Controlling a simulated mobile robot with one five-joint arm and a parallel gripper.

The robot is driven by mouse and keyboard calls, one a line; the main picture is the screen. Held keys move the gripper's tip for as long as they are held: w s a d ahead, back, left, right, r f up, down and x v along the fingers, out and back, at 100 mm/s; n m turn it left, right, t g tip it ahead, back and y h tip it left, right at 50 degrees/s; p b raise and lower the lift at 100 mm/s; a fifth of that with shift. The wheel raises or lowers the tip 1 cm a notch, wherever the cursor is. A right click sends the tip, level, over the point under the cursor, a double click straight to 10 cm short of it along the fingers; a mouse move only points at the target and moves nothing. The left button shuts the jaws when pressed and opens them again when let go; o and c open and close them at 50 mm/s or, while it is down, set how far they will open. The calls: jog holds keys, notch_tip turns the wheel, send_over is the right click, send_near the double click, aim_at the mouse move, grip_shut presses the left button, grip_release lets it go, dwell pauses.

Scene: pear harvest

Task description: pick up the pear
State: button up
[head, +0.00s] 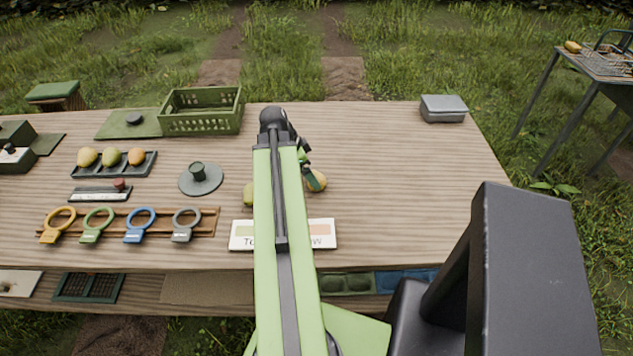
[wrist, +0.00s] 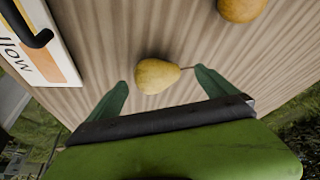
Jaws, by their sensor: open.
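A yellow pear (wrist: 157,77) lies on its side on the wooden table in the wrist view, its stem pointing right. My gripper (wrist: 160,76) is open, with its two green fingers on either side of the pear; the fingers appear apart from the body of the pear, the right one close to the stem. In the head view a yellow-orange pear (head: 319,181) shows beside the end of my arm, partly covered by a dark finger. My arm hides much of the gripper there.
An orange-yellow fruit (wrist: 241,8) lies beyond the pear. A greenish pear (head: 249,194) shows left of my arm. A lettered white sign (head: 241,236) lies near the front edge. A green crate (head: 201,124) and a fruit tray (head: 153,169) stand left. The table's right side is mostly clear.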

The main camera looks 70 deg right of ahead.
jog(key=b+x, duration=0.3)
jog(key=x, duration=0.2)
jog(key=shift+s+r+b, duration=0.1)
jog(key=shift+s+b, duration=0.05)
jog(key=shift+b, duration=0.15)
jog(key=shift+r, duration=0.15)
jog(key=shift+c, duration=0.2)
jog(key=c, duration=1.6)
jog(key=shift+r, duration=0.1)
